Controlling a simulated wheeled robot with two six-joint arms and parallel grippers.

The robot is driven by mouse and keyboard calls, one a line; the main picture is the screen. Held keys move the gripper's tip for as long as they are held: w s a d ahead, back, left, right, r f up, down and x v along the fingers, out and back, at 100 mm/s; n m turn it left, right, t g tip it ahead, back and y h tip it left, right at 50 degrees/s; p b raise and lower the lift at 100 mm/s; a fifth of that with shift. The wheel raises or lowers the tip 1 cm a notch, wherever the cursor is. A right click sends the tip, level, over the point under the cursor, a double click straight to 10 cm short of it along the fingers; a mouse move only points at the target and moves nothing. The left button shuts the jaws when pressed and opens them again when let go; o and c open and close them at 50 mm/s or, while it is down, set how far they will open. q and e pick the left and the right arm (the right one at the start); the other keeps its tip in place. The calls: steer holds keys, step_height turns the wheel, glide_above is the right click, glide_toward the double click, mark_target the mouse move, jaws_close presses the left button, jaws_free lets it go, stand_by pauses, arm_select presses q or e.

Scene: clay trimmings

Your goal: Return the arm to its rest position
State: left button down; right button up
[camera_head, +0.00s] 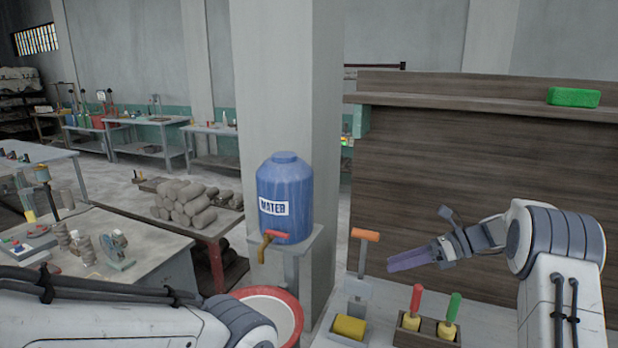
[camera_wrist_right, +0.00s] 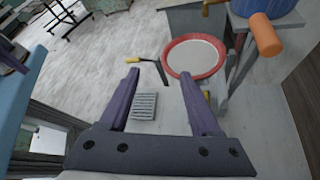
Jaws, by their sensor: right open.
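My right arm (camera_head: 548,245) comes in at the right of the head view, bent at the elbow, in front of the brown wood panel. My right gripper (camera_head: 398,262) points left, above the pale worktop and apart from the tools. In the right wrist view its two purple fingers (camera_wrist_right: 158,78) are spread with nothing held between them. My left arm (camera_head: 130,315) crosses the lower left corner of the head view; its gripper is out of view.
An orange-handled tool (camera_head: 365,236) stands upright close to the right gripper. Red (camera_head: 416,298) and green (camera_head: 454,306) handles rise below it, beside a yellow block (camera_head: 350,327). A red-rimmed basin (camera_head: 294,302) sits below the blue water barrel (camera_head: 285,195). A green block (camera_head: 573,97) lies on the shelf.

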steer(key=s+a+n+g+h+b, duration=0.2)
steer(key=s+a+n+g+h, duration=0.3)
steer(key=s+a+n, duration=1.05)
arm_select(q)
step_height(320, 180, down, 3)
steer(key=shift+d+f+b, duration=0.1)
steer(key=shift+d+b, duration=0.05)
steer(key=shift+b, duration=0.4)
arm_select(e)
steer(key=s+f+n+t+h, duration=0.1)
steer(key=s+f+n+h, duration=0.1)
steer(key=s+n, duration=0.6)
steer(key=s+f+n+t+h, duration=0.2)
steer(key=s+n, duration=0.5)
steer(key=s, duration=0.7)
steer(key=f+h, duration=0.1)
steer(key=h, duration=0.1)
steer(key=shift+a+n+h, duration=0.35)
steer(key=shift+a+h, duration=0.05)
steer(key=shift+s+f, duration=0.1)
